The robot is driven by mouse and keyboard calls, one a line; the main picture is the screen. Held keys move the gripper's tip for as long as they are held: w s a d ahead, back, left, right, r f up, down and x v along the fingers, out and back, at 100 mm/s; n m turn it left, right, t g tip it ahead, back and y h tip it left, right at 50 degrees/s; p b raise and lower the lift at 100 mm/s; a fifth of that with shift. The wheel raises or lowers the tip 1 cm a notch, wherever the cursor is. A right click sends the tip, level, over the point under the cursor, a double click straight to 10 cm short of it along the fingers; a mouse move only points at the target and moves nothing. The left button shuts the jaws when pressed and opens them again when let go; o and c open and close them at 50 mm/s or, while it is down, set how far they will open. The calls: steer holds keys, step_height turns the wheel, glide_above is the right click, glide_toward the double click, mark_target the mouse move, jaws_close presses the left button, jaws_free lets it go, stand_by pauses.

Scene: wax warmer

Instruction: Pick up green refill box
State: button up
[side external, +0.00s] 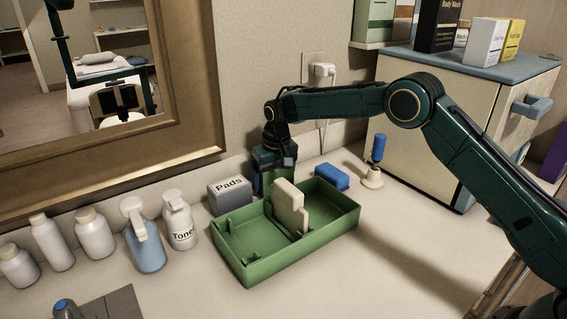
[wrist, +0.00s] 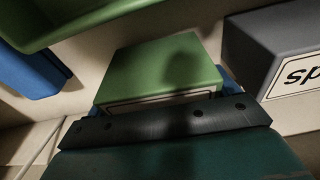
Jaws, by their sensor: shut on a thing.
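The green refill box (wrist: 165,68) fills the middle of the wrist view, with its plain green top and a pale, dark-bordered label edge facing me. My gripper (wrist: 160,95) is shut on it, with bluish finger parts at its left and right sides. In the side external view my gripper (side external: 270,160) points down behind the green tray, and a strip of the green refill box (side external: 266,181) shows below it. The tray and cream pieces hide its lower part, so I cannot tell whether it touches the counter.
The open green tray (side external: 240,262) stands just in front, holding upright cream pieces (side external: 289,205). Bottles (side external: 180,222) line the left. The front counter is mostly clear.

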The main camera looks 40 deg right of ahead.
step_height(320, 180, up, 10)
steer(key=shift+f, duration=0.25)
stand_by(0.7)
